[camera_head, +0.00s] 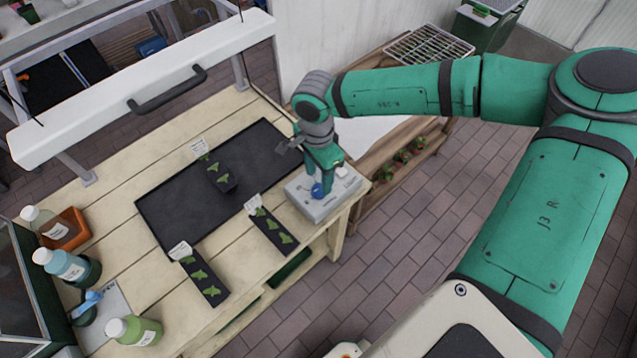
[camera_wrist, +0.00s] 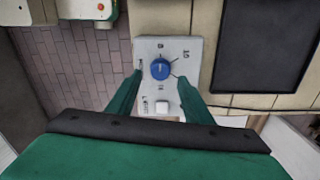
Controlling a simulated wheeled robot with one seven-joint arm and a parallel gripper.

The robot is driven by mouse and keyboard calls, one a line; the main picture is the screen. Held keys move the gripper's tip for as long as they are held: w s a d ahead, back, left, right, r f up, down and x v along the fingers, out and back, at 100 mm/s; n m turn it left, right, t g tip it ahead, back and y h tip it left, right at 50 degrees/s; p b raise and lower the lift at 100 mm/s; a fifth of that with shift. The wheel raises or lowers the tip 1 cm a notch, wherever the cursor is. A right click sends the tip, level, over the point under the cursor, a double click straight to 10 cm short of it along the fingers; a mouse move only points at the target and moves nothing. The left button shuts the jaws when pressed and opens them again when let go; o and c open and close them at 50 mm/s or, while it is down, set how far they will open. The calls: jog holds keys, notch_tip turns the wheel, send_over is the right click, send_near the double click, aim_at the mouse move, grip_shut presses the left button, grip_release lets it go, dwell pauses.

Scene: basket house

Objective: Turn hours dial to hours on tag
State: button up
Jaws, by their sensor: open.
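A blue round dial (camera_wrist: 160,69) sits on a light grey control box (camera_head: 318,209), with number marks around it and a white square button (camera_wrist: 162,107). The dial also shows in the head view (camera_head: 317,190). My gripper (camera_wrist: 160,84) is open above the box, its two green fingers spread to either side of the dial, with nothing held. I cannot tell whether they touch it, nor which mark the dial points to. White tags stand at three seedling strips: the back tag (camera_head: 198,146), the right tag (camera_head: 253,203) and the front tag (camera_head: 180,250). Their writing is too small to read.
The box stands at the right end of a wooden bench (camera_head: 120,217). Several bottles stand at the bench's left end. A wooden shelf (camera_head: 395,180) with plants is to the right.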

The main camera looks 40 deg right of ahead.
aim_at(319, 188)
jog(key=shift+f, duration=2.05)
jog(key=c, duration=1.1)
jog(key=shift+o, duration=0.2)
